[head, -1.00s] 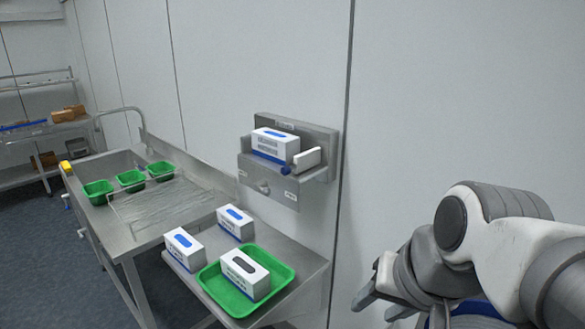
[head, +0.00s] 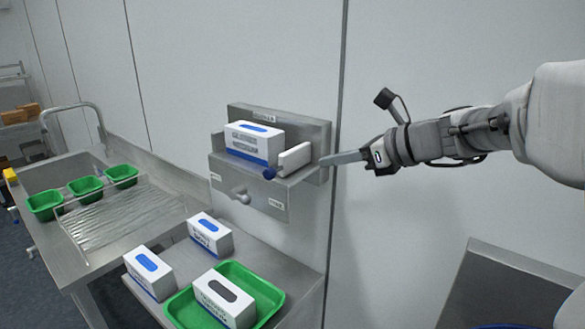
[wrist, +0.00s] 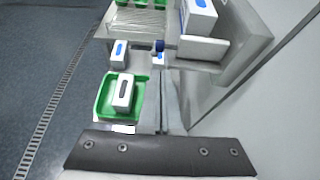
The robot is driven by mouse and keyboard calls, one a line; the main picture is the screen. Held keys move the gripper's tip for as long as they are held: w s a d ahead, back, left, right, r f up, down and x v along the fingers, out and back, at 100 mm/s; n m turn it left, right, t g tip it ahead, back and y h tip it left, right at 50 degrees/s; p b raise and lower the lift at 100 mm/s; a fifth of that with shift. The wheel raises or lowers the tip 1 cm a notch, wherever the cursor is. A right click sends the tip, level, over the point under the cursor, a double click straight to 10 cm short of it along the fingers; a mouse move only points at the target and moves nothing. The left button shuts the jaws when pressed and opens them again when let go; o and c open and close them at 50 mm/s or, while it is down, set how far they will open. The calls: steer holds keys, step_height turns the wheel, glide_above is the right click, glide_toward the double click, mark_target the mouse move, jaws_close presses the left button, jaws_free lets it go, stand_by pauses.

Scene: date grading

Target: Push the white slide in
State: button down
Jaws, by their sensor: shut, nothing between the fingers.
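The white slide (head: 294,158) is a small upright block on the right part of the steel wall holder (head: 309,174). A gap shows between it and the white and blue box (head: 255,141) on the same shelf. A blue knob (head: 269,172) sits at the slide's front left. My gripper (head: 325,160) is shut and empty, its tip at the right end of the holder, just right of the slide; I cannot tell whether it touches the holder. In the wrist view the slide (wrist: 203,48) is at the upper right, beyond the dark gripper edge.
Below the holder, a steel table carries two white boxes (head: 210,235) and a green tray (head: 265,293) with another box in it. The wall is close behind the holder. A steel surface (head: 500,290) is at lower right.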

mark_target(273, 172)
steer(key=x, duration=1.4)
steer(key=shift+r, duration=0.15)
steer(key=shift+p, duration=0.3)
steer(key=w+a+p, duration=0.1)
steer(key=w+a, duration=0.3)
steer(key=a, duration=0.1)
steer(key=shift+a+p, duration=0.15)
steer(key=shift+p, duration=0.25)
steer(key=shift+r, duration=0.1)
